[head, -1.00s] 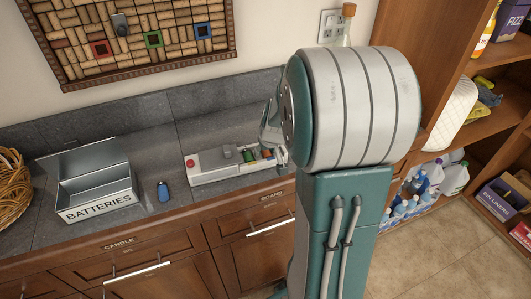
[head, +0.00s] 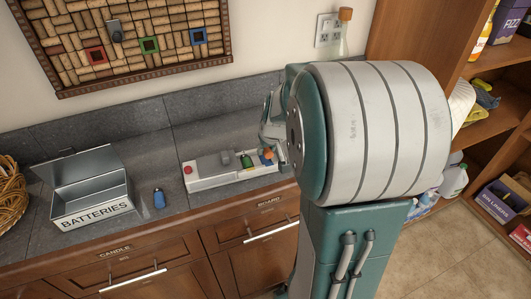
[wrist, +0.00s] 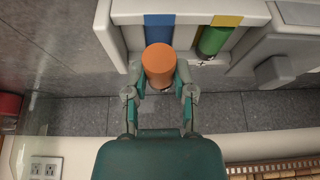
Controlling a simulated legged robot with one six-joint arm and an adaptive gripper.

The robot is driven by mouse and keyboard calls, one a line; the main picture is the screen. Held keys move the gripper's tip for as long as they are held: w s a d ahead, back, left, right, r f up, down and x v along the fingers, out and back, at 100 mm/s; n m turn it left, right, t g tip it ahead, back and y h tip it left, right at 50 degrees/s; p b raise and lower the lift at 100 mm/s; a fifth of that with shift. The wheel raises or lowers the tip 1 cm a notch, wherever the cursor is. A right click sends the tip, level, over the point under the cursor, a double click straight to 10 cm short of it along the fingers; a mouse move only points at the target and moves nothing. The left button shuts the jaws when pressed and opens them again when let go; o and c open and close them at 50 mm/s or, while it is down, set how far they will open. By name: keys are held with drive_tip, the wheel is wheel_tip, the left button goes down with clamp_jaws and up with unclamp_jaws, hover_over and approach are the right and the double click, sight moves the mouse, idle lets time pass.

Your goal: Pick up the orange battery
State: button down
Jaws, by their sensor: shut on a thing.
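The orange battery (wrist: 158,65) is between the two fingers of my gripper (wrist: 160,82) in the wrist view. The fingers are shut on its sides, and its round end faces the camera. It is at the near end of a blue-striped slot (wrist: 159,35) of the white battery holder (wrist: 188,9); I cannot tell its exact height above the slot. In the head view the orange battery (head: 267,154) shows at the right end of the holder (head: 205,183), partly hidden by my gripper (head: 273,150). A green battery (wrist: 212,40) lies in the yellow-marked slot beside it.
A blue battery (head: 159,198) stands on the grey counter (head: 180,232). An open metal box marked BATTERIES (head: 92,210) stands at the left, near a wicker basket (head: 12,200). A clear bottle with a cork (head: 343,35) is behind my arm. Counter space between box and holder is mostly free.

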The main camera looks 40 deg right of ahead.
sight(266, 153)
drive_tip(key=s+r, duration=0.1)
drive_tip(key=s+a+r, duration=0.1)
drive_tip(key=r, duration=0.1)
drive_tip(key=s+a+r, duration=0.1)
drive_tip(key=shift+s+r, duration=0.25)
drive_tip(key=shift+r, duration=0.15)
drive_tip(key=s+a+r, duration=0.1)
drive_tip(key=s+r, duration=0.3)
drive_tip(key=s, duration=0.5)
drive_tip(key=shift+a+r, duration=0.15)
drive_tip(key=shift+a, duration=0.25)
